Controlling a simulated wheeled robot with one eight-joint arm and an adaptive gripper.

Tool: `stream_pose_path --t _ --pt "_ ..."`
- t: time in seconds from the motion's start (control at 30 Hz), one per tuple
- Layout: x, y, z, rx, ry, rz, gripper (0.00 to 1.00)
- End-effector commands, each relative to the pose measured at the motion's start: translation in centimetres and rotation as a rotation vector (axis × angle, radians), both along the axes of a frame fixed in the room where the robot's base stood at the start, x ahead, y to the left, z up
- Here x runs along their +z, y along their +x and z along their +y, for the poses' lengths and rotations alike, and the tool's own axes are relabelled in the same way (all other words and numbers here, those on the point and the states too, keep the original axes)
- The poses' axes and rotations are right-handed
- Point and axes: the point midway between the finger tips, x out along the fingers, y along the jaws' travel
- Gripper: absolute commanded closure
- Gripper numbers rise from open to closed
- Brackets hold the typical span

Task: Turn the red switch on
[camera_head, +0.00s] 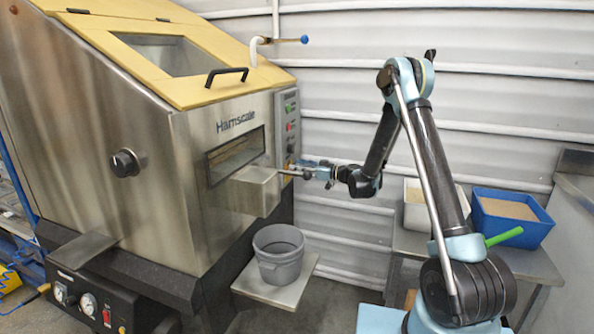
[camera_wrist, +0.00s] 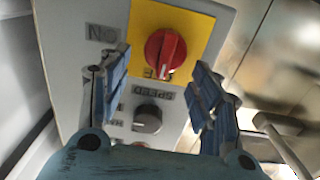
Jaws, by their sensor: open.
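The red switch (camera_wrist: 165,50) is a round knob with a raised grip, set on a yellow plate (camera_wrist: 195,35) in the wrist view. The plate is on a grey control panel (camera_head: 287,130) on the right side of the hopper (camera_head: 185,190). My gripper (camera_wrist: 155,95) is open, with one blue-padded finger on each side of the lower panel area. The red switch lies ahead, between and beyond the fingertips, apart from both.
A grey knob (camera_wrist: 147,118) sits below the red switch. A metal chute box (camera_head: 255,190) juts out close to my gripper, above a grey bucket (camera_head: 278,252). A blue bin (camera_head: 515,230) stands on a side table at right. A corrugated wall is behind.

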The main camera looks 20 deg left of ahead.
Motion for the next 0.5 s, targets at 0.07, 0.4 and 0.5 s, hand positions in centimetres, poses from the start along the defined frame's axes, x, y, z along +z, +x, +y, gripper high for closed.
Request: stream_pose_path --t 0.07,0.4,0.5 --pt "-0.02 -0.03 0.68 0.002 0.0 0.0 0.42" --pt "-0.01 0.07 1.21 0.0 0.0 0.0 0.42" --pt "-0.01 0.07 1.2 0.0 0.0 0.0 0.51"
